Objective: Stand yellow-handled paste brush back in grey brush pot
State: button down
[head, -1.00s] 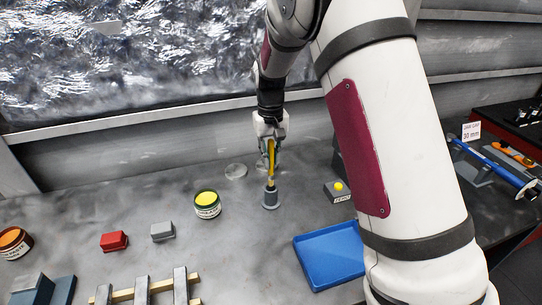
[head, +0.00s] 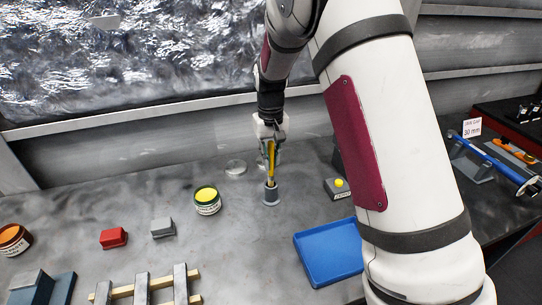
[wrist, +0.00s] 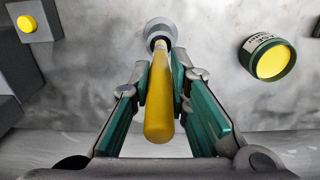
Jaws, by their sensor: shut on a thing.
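The yellow-handled brush (head: 271,160) is nearly upright in my gripper (head: 270,150), which is shut on its handle. In the wrist view the yellow handle (wrist: 159,100) lies between the green finger pads (wrist: 160,82). The brush's lower end is at the mouth of the grey brush pot (head: 271,197) and appears to be inside it; the bristles are hidden. In the wrist view the pot's round rim (wrist: 160,27) surrounds the brush's far end. The pot stands upright on the bench.
A green tin with yellow contents (head: 207,201) stands left of the pot. A grey block with a yellow button (head: 338,188) is to the right, and a blue tray (head: 329,253) is at front right. A clear disc (head: 236,167) lies behind. Bench around the pot is clear.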

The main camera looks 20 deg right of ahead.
aim_at(271, 142)
jog(key=shift+f+b, duration=0.5)
jog(key=shift+f, duration=2.2)
dwell(0.6)
jog(key=c, duration=1.4)
grip_release()
jog(key=shift+c, duration=0.2)
notch_tip(271, 142, up, 12)
jog(key=shift+r, duration=0.1)
